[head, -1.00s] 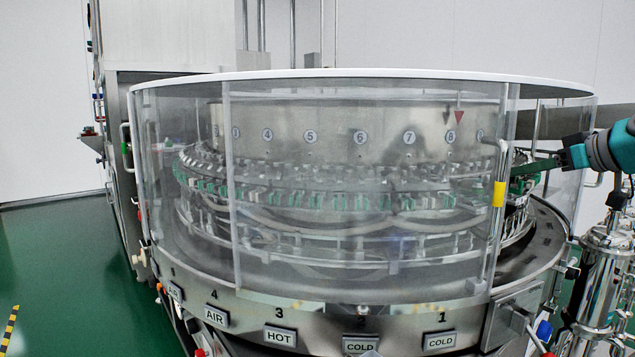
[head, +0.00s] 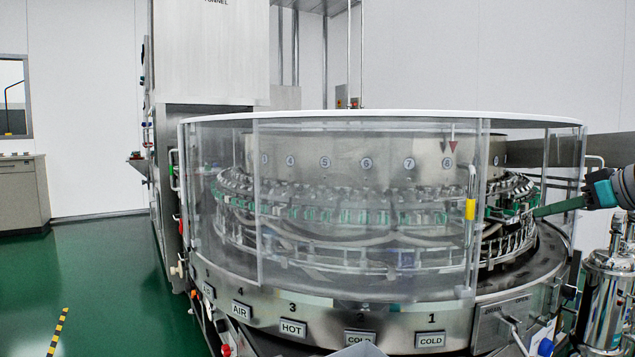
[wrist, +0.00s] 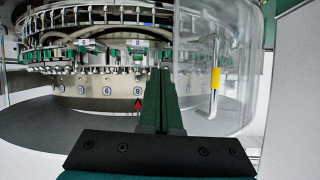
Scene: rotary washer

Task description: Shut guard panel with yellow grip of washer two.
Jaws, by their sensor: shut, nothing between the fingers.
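The guard panel (head: 370,240) is a clear curved sheet on the round washer, with a metal bar handle along its right edge. The yellow grip (head: 470,209) is on that handle. To its right is a gap in the guard, where the carousel shows more clearly. My gripper (head: 538,212) is shut and empty, to the right of the yellow grip and apart from it, at the gap. In the wrist view the shut green fingers (wrist: 165,76) point toward the carousel. The yellow grip (wrist: 215,78) stands to their right there, on the clear panel's handle.
The carousel (head: 340,205) with green clamps stands inside the guard. A white top ring (head: 385,116) runs above the panels. Labelled plates such as HOT (head: 292,328) line the base. Steel canisters (head: 607,290) stand at the right.

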